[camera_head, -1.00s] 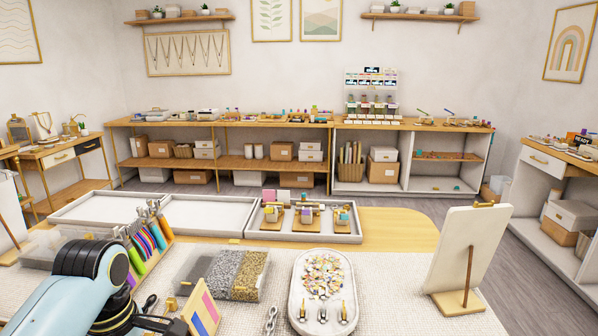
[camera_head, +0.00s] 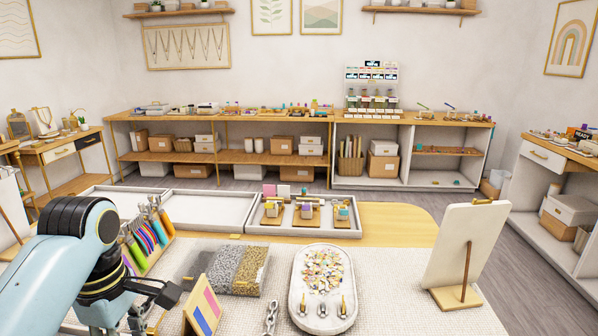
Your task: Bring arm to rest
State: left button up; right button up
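My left arm (camera_head: 75,225) is pale blue with black joints and comes in from the left, bent over the near left of the work table. Its dark gripper (camera_head: 150,302) hangs low, near the bottom edge, left of a small striped card stand (camera_head: 202,308). The finger parts are small and partly cut off, so its opening is unclear. I see nothing clearly held in it. My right arm and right gripper are not in view.
A rack of colourful-handled pliers (camera_head: 147,240) stands just behind the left arm. A clear bead box (camera_head: 236,268), a chain (camera_head: 271,316), an oval charm tray (camera_head: 322,288) and an upright board (camera_head: 468,245) stand on the mat. Free mat lies right of the oval tray.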

pick_arm(q)
jog(key=shift+r, duration=0.4)
